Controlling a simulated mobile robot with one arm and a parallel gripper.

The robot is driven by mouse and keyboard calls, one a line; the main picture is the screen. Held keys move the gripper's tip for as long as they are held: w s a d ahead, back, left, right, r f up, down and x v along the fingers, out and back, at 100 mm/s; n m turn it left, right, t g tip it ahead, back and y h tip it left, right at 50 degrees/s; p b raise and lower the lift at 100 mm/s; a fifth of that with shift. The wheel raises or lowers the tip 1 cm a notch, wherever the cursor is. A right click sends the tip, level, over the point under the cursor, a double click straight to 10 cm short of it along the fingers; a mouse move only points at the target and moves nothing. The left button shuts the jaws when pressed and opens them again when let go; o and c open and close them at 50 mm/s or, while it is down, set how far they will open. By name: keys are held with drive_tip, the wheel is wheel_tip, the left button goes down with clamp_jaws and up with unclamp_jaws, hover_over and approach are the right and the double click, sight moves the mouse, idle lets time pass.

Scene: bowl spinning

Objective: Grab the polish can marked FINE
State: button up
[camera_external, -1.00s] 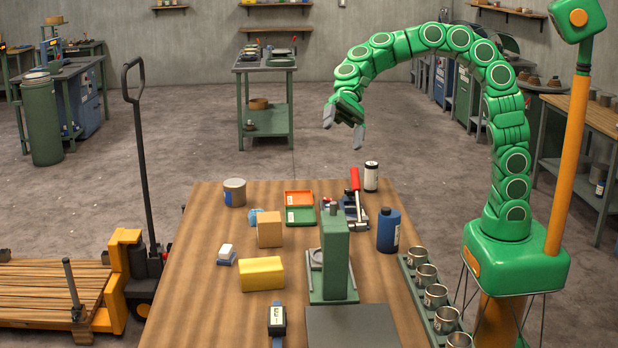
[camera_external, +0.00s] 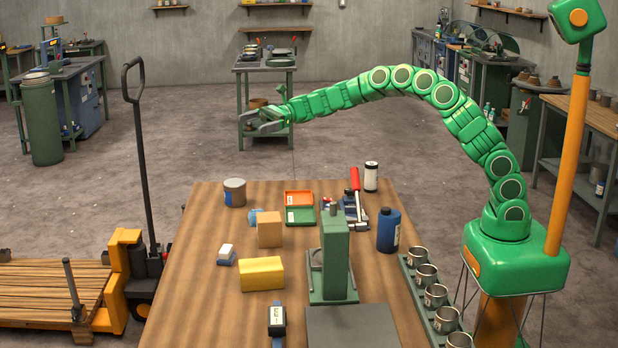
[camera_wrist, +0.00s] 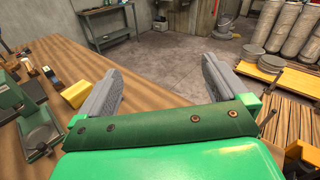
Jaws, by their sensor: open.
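A grey can (camera_external: 235,192) with a blue patch on its label stands upright at the far left of the table. Its lettering is too small to read, so I cannot tell if it says FINE. My gripper (camera_external: 246,123) is open and empty, stretched out to the left in the external view, well above the table and appearing higher than the can. In the wrist view my gripper (camera_wrist: 161,68) shows two grey fingers spread apart with nothing between them. I cannot make out the can in the wrist view.
The wooden table (camera_external: 190,285) also holds a yellow block (camera_external: 261,273), a tan block (camera_external: 269,229), orange and green trays (camera_external: 299,198), a tall green press (camera_external: 335,255), a blue bottle (camera_external: 388,230) and a white cylinder (camera_external: 371,176). A rack of metal cups (camera_external: 435,296) lines the right edge.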

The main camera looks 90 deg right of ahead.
drive_tip(key=w+d+f+m+t+h, duration=0.2)
drive_tip(key=d+f+m, duration=0.1)
drive_tip(key=d, duration=0.6)
approach(235, 187)
drive_tip(key=shift+w+d+f, duration=0.4)
drive_tip(key=shift+w+d, duration=0.15)
drive_tip(key=shift+d, duration=0.05)
drive_tip(key=shift+w+d+f, duration=0.45)
drive_tip(key=shift+w+d, duration=0.1)
drive_tip(key=shift+d, duration=0.1)
drive_tip(key=shift+x, duration=3.9)
drive_tip(key=shift+w+d, duration=0.1)
drive_tip(key=shift+d, duration=0.05)
drive_tip(key=c, duration=1)
